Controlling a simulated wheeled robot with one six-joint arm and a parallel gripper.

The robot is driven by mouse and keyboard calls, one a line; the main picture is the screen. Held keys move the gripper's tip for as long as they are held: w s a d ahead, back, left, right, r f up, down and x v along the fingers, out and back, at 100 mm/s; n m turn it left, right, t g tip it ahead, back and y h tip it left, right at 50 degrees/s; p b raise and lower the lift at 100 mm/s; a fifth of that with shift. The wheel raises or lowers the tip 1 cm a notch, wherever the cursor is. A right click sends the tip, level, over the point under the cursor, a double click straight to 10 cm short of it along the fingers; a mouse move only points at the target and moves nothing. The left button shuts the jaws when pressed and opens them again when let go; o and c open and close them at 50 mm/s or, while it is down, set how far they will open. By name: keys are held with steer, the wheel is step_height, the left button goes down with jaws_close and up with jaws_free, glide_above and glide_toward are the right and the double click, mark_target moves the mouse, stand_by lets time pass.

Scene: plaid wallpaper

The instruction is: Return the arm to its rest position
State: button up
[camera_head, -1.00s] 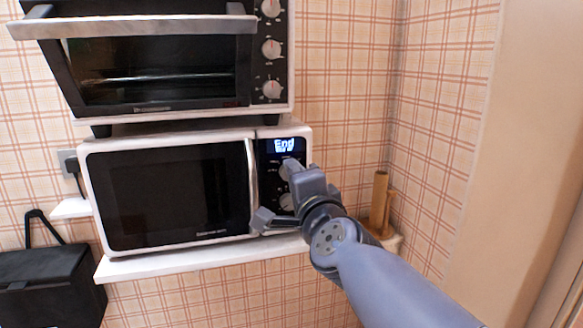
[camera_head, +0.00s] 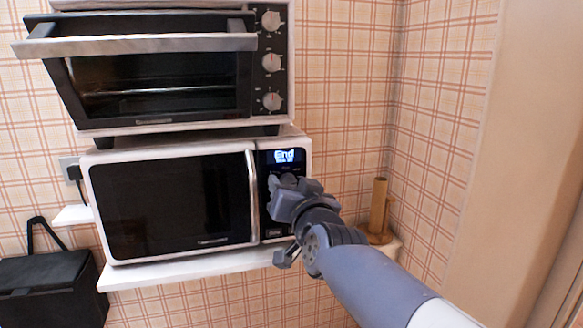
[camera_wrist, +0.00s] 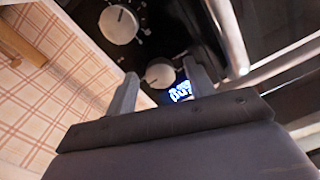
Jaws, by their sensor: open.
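My gripper (camera_head: 277,218) is in front of the right side of the microwave (camera_head: 170,205), near its control panel, in the head view. My arm reaches up to it from the lower right. In the wrist view, the two fingers of my gripper (camera_wrist: 158,85) are spread apart with nothing between them. Beyond them are the dark panel, two round knobs (camera_wrist: 118,25) and the lit display (camera_wrist: 181,91). In the head view the display (camera_head: 285,156) reads "End". The gripper covers part of the panel. I cannot tell how far the fingers are from the panel.
A toaster oven (camera_head: 160,100) with its door partly tilted open stands on the microwave. The microwave rests on a white shelf (camera_head: 190,271). A wooden paper-towel holder (camera_head: 378,206) stands to the right, near my arm. A black box (camera_head: 45,285) is at lower left.

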steer(key=n+p, duration=0.1)
steer(key=n, duration=0.1)
steer(key=n+p, duration=0.1)
steer(key=n, duration=0.1)
steer(key=n+p, duration=0.1)
steer(key=shift+r+n+p, duration=0.25)
steer(key=shift+n+p, duration=0.15)
steer(key=shift+f+n+p, duration=0.2)
steer(key=shift+n+p, duration=0.8)
steer(key=shift+n, duration=0.3)
steer(key=shift+d+f, duration=0.1)
